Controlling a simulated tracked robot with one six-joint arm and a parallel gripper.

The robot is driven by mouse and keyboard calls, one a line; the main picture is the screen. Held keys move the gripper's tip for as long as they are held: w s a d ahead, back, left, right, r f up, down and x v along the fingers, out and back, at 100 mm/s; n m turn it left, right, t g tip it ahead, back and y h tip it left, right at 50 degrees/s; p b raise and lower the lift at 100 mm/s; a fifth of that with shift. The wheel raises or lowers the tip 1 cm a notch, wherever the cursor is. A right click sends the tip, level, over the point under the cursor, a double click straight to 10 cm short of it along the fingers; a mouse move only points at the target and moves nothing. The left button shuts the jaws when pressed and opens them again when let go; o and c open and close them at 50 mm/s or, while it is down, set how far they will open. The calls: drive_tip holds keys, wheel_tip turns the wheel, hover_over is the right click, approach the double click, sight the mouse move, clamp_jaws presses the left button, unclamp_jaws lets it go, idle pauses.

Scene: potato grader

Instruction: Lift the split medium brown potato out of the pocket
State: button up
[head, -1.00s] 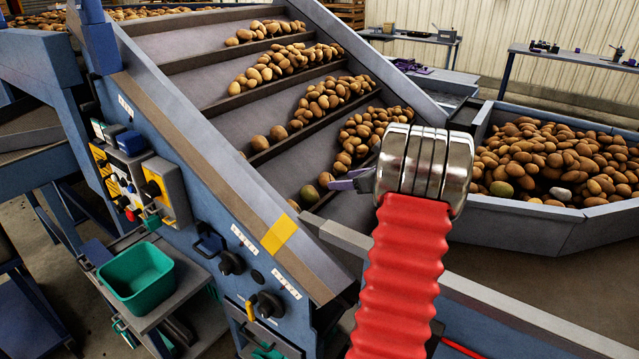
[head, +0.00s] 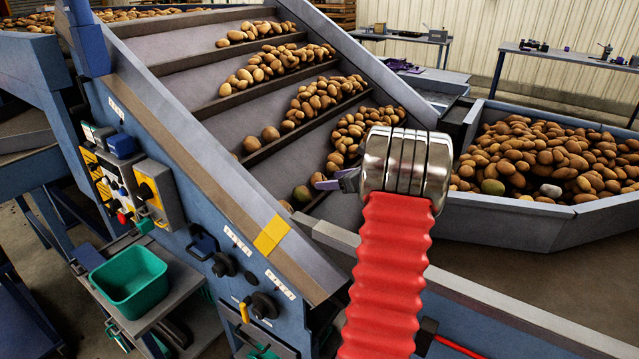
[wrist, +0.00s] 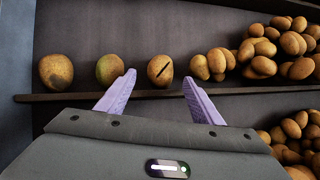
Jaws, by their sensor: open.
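The split medium brown potato (wrist: 160,70) shows in the wrist view with a dark slit across its face. It lies in a belt pocket, against the dark cross bar (wrist: 225,90). My gripper (wrist: 159,79) is open, with one purple finger to its left and one to its right. The fingertips reach about the near edge of the potato, with visible gaps on both sides. In the head view my gripper (head: 335,181) is at the lower belt pocket, and I cannot clearly make out the split potato there.
A greenish potato (wrist: 109,69) lies close to the left finger, with a brown potato (wrist: 56,71) farther left. A potato cluster (wrist: 260,50) lies right of the right finger. In the head view, a full potato bin (head: 520,215) stands right and a green tub (head: 130,280) lower left.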

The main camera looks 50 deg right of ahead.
sight(323, 180)
drive_tip(key=shift+x, duration=2.4)
drive_tip(key=shift+r, duration=0.1)
drive_tip(key=shift+c, duration=0.4)
drive_tip(key=c, duration=1.1)
wheel_tip(323, 180, up, 10)
drive_tip(key=shift+f, duration=0.25)
drive_tip(key=shift+r, duration=0.3)
